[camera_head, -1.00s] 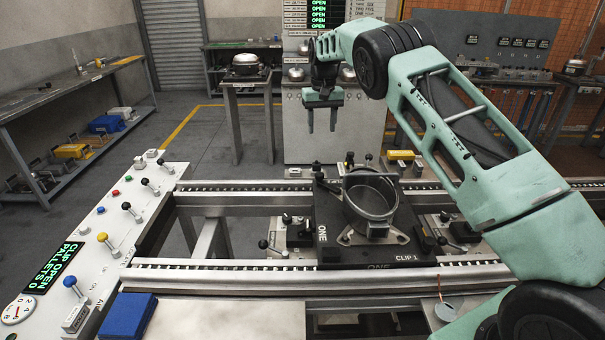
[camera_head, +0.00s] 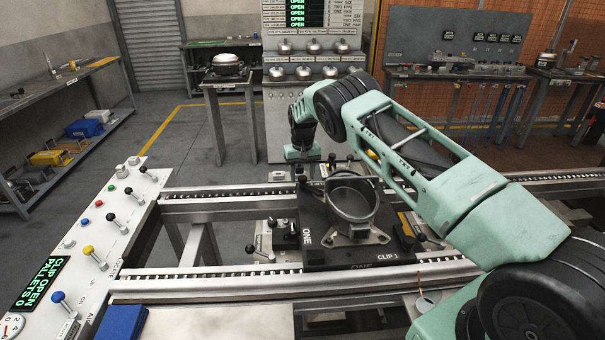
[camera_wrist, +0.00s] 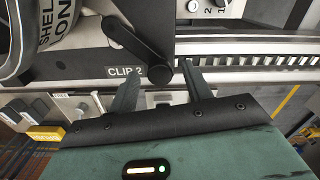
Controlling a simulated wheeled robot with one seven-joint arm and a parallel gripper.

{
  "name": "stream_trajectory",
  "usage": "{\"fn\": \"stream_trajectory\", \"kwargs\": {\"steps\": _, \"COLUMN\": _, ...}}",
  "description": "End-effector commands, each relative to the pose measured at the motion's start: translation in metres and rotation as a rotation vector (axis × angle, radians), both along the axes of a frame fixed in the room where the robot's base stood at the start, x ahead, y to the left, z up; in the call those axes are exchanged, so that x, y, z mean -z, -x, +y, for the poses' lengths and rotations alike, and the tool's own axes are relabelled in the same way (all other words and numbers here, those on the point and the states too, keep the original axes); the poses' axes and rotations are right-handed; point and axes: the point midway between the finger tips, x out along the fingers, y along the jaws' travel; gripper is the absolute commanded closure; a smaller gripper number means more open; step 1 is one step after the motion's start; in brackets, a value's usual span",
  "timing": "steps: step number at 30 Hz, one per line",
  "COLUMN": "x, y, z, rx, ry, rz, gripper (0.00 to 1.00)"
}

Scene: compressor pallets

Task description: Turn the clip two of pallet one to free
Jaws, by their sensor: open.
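Pallet one (camera_head: 310,232) is a black plate marked ONE on the rails, with a grey round shell (camera_head: 351,205) on it. The CLIP 1 label faces me; the far side is partly hidden by the shell. In the wrist view, a black lever (camera_wrist: 137,50) with a rounded end lies slanted beside the CLIP 2 label (camera_wrist: 126,72). My gripper (camera_wrist: 155,74) is open, with one finger on each side of the lever's rounded end. I cannot tell whether either finger touches it. In the head view my gripper (camera_head: 303,166) is low at the pallet's far edge, its fingertips mostly hidden.
The far rail (camera_head: 225,202) and near rail (camera_head: 200,285) run across under the pallet. A control panel (camera_head: 110,230) with several levers stands at the left, its display reading CLIP OPEN. A cabinet with metal domes (camera_head: 303,73) stands behind.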

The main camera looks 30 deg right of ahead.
Motion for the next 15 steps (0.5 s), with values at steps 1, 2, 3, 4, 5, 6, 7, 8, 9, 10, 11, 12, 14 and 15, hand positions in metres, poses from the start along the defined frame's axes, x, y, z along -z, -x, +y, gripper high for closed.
{"fn": "stream_trajectory", "kwargs": {"steps": 1, "x": 0.0036, "y": 0.0002, "z": -0.0004, "rx": 0.0, "ry": 0.001, "rz": 0.0, "gripper": 0.51}}
{"fn": "stream_trajectory", "kwargs": {"steps": 2, "x": 0.0054, "y": 0.0002, "z": -0.0004, "rx": 0.0, "ry": 0.001, "rz": 0.0, "gripper": 0.51}}
{"fn": "stream_trajectory", "kwargs": {"steps": 3, "x": 0.007, "y": 0.0, "z": -0.0004, "rx": 0.0, "ry": 0.001, "rz": -0.001, "gripper": 0.51}}
{"fn": "stream_trajectory", "kwargs": {"steps": 4, "x": 0.0079, "y": -0.0001, "z": -0.0004, "rx": 0.0, "ry": 0.0, "rz": -0.001, "gripper": 0.51}}
{"fn": "stream_trajectory", "kwargs": {"steps": 5, "x": 0.0086, "y": -0.0002, "z": -0.0004, "rx": 0.0, "ry": 0.0, "rz": -0.001, "gripper": 0.51}}
{"fn": "stream_trajectory", "kwargs": {"steps": 6, "x": 0.0092, "y": -0.0002, "z": -0.0004, "rx": 0.0, "ry": 0.0, "rz": -0.002, "gripper": 0.51}}
{"fn": "stream_trajectory", "kwargs": {"steps": 7, "x": 0.0095, "y": -0.0002, "z": -0.0004, "rx": 0.0, "ry": 0.0, "rz": -0.002, "gripper": 0.51}}
{"fn": "stream_trajectory", "kwargs": {"steps": 8, "x": 0.0096, "y": -0.0002, "z": -0.0003, "rx": 0.0, "ry": 0.0, "rz": -0.002, "gripper": 0.51}}
{"fn": "stream_trajectory", "kwargs": {"steps": 9, "x": 0.0097, "y": -0.0002, "z": -0.0003, "rx": 0.0, "ry": 0.0, "rz": -0.001, "gripper": 0.51}}
{"fn": "stream_trajectory", "kwargs": {"steps": 10, "x": 0.0097, "y": -0.0002, "z": -0.0003, "rx": 0.0, "ry": 0.0, "rz": -0.001, "gripper": 0.51}}
{"fn": "stream_trajectory", "kwargs": {"steps": 11, "x": 0.0097, "y": -0.0002, "z": -0.0002, "rx": 0.0, "ry": 0.0, "rz": -0.001, "gripper": 0.51}}
{"fn": "stream_trajectory", "kwargs": {"steps": 12, "x": 0.0097, "y": -0.0002, "z": -0.0002, "rx": 0.0, "ry": 0.0, "rz": -0.001, "gripper": 0.51}}
{"fn": "stream_trajectory", "kwargs": {"steps": 14, "x": 0.0096, "y": -0.0001, "z": -0.0002, "rx": 0.0, "ry": 0.0, "rz": -0.001, "gripper": 0.64}}
{"fn": "stream_trajectory", "kwargs": {"steps": 15, "x": 0.0096, "y": -0.0001, "z": -0.0001, "rx": 0.0, "ry": 0.0, "rz": -0.001, "gripper": 0.76}}
